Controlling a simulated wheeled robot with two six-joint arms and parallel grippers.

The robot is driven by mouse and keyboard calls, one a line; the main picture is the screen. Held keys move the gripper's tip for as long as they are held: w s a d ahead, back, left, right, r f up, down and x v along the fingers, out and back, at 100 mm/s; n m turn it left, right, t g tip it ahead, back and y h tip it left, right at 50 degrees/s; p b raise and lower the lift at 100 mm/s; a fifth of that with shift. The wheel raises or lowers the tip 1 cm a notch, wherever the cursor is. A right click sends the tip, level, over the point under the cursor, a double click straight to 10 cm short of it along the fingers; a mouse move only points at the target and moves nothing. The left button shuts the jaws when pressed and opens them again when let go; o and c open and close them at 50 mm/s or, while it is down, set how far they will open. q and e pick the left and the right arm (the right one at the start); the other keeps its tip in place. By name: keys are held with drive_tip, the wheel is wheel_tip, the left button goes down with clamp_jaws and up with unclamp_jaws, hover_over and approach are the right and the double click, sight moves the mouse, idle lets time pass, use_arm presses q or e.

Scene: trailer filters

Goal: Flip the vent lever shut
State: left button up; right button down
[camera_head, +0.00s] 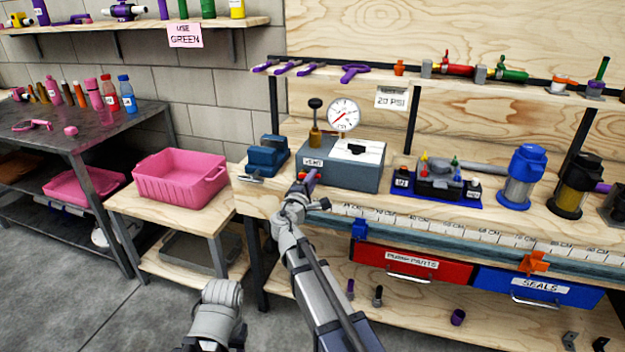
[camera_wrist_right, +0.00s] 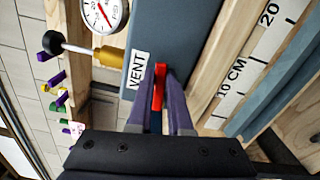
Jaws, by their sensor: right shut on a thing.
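The vent lever (camera_wrist_right: 160,82) is a small red bar beside the white VENT label (camera_wrist_right: 137,70) on the blue-grey test box. My right gripper (camera_wrist_right: 159,98) is shut on the lever, with a purple finger on each side of it. In the head view my right gripper (camera_head: 307,182) is at the front left of the test box (camera_head: 358,177), just below its VENT label (camera_head: 312,162); the lever is mostly hidden there by the fingers. A pressure gauge (camera_head: 343,114) and a black-knobbed plunger (camera_head: 315,117) stand at the box. My left gripper is out of view.
A blue block-shaped device (camera_head: 267,156) stands left of the box. A blue tray with fittings (camera_head: 437,185) and a blue-capped canister (camera_head: 522,177) stand to the right. A ruler strip (camera_head: 440,228) runs along the bench front. A pink bin (camera_head: 180,177) sits on a lower table at left.

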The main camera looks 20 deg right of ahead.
drive_tip(key=shift+f+m+b, duration=0.3)
drive_tip(key=shift+f+m, duration=0.1)
drive_tip(key=shift+m, duration=0.7)
drive_tip(key=c, duration=0.8)
unclamp_jaws()
drive_tip(key=shift+c, duration=0.2)
drive_tip(key=v, duration=0.8)
drive_tip(key=shift+w, duration=0.1)
